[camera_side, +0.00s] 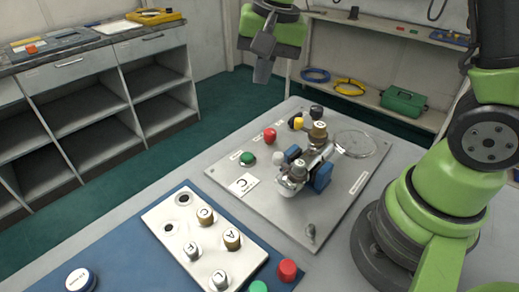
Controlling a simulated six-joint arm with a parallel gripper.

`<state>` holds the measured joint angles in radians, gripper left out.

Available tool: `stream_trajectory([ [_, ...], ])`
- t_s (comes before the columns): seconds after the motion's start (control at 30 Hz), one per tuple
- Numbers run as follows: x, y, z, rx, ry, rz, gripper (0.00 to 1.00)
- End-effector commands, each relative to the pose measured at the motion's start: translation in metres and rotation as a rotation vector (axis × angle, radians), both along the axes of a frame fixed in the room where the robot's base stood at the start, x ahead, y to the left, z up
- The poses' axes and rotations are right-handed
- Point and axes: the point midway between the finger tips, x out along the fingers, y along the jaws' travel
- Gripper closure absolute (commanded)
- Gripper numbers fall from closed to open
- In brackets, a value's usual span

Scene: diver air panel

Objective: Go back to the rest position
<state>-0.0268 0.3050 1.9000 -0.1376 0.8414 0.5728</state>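My gripper (262,72) hangs in the upper middle of the side view, above and behind the far left edge of the work table. It points down and is clear of the panel, touching nothing that I can see. Its fingers are seen edge-on, so I cannot tell whether they are open or shut. No held thing shows below them. The grey panel plate (325,215) lies on the table below it.
A white plate (165,222) with several lettered fittings lies on a blue mat (130,262) in front. A red cap (287,270) stands beside it. A cabinet (95,100) is at left. Shelves at back hold a green toolbox (403,101). Space around the gripper looks free.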

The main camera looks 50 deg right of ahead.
Motion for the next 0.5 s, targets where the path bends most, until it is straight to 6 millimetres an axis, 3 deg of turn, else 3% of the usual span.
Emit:
stream_trajectory([
  [0.03, -0.014, 0.000, 0.020, 0.001, -0.047, 0.034, 1.00],
  [0.2, -0.063, 0.002, 0.063, -0.006, -0.178, 0.160, 1.00],
  [0.33, -0.104, 0.005, 0.081, -0.024, -0.281, 0.256, 1.00],
  [0.5, -0.146, 0.008, 0.087, -0.053, -0.391, 0.358, 1.00],
])
